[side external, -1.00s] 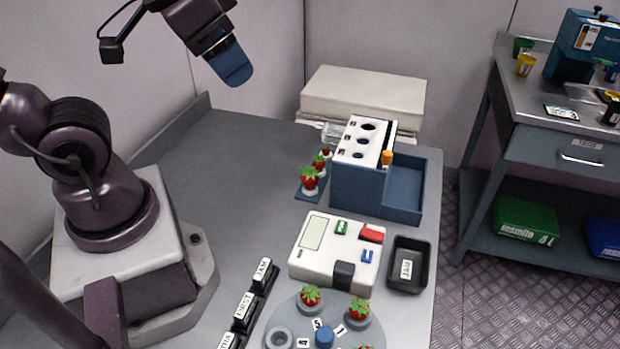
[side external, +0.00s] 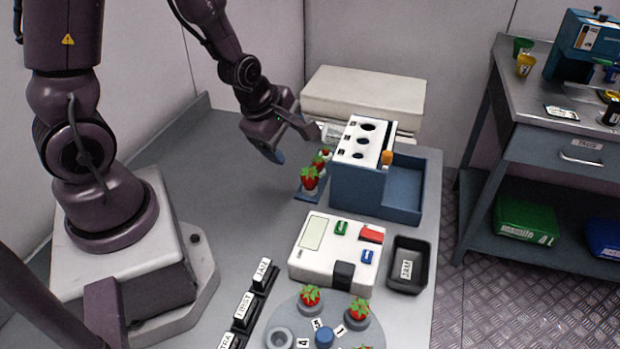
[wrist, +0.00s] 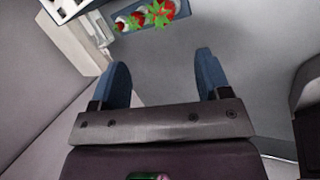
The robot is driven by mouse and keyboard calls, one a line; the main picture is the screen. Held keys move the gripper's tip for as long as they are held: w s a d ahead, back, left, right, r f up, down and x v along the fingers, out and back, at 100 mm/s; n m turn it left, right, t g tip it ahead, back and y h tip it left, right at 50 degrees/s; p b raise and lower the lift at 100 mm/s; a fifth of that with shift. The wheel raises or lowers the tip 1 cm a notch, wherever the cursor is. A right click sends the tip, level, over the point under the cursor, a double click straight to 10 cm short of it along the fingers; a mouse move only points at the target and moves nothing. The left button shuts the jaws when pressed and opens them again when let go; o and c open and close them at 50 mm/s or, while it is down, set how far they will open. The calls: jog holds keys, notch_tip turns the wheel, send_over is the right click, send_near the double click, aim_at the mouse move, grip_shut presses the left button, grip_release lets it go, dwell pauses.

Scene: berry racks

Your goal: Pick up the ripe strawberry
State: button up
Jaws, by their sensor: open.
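Red strawberries with green leaves stand in a short row on a blue strip (side external: 304,195) beside the blue sorting box. The nearest strawberry (side external: 310,178) is the largest in the side view, with another (side external: 320,161) behind it. The row also shows at the top of the wrist view, with a red strawberry (wrist: 162,10) at its right end. More strawberries sit on the round grey plate, one at the left (side external: 311,297) and one at the right (side external: 359,309). I cannot tell which one is ripe. My gripper (side external: 290,145) is open and empty, above and left of the row; its blue fingers (wrist: 162,80) are spread.
The blue box (side external: 357,192) with a white holed top stands right of the row. A white device (side external: 318,262), a black tray (side external: 409,277) and labelled black holders (side external: 244,308) are nearer. The table left of the row is clear.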

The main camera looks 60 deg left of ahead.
aim_at(307, 174)
jog(key=x, duration=0.7)
jog(key=shift+w+f, duration=0.2)
jog(key=shift+x, duration=2.7)
jog(key=shift+s+d, duration=0.1)
jog(key=shift+d, duration=0.1)
jog(key=c, duration=0.6)
